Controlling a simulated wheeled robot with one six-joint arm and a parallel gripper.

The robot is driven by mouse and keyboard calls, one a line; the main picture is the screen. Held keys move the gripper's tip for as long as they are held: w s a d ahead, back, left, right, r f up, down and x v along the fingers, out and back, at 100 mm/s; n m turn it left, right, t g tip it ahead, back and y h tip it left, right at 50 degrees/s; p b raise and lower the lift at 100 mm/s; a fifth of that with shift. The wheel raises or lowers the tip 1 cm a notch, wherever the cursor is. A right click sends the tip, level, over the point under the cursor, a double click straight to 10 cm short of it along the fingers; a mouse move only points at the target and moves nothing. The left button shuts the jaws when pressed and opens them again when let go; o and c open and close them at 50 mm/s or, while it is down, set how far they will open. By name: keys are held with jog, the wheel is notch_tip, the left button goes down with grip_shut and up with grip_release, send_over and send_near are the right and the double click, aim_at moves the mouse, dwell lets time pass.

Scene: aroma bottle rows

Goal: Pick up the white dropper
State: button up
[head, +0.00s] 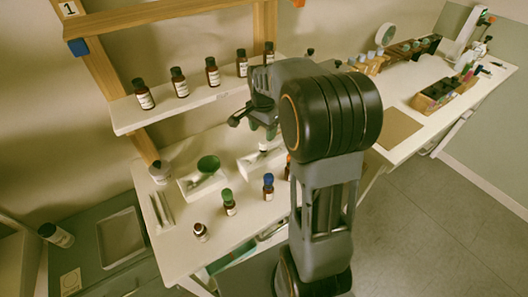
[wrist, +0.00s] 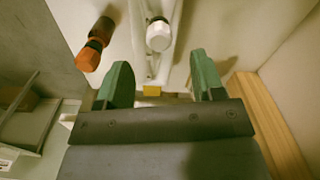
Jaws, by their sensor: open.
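In the wrist view a small white-capped item (wrist: 158,36), which looks like the white dropper, shows beyond the fingertips and between them. Its body is seen nearly end-on, so I cannot tell its full shape. My gripper (wrist: 161,78) is open, with its two green fingers apart and nothing between them. In the head view my gripper (head: 262,122) hangs above the bench, partly hidden by my arm. The dropper cannot be told apart there; a white holder (head: 247,163) stands just below the gripper.
An orange-capped brown bottle (wrist: 93,46) is left of the white item. Green-capped (head: 229,203) and blue-capped (head: 268,187) bottles stand on the bench's front. A shelf (head: 128,118) with a row of dark bottles is above. A tray (head: 192,191) with a green dish lies left.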

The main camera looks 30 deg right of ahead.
aim_at(264, 142)
jog(key=shift+d+f, duration=0.1)
jog(key=shift+f, duration=3.25)
jog(key=shift+c, duration=0.3)
jog(key=c, duration=0.6)
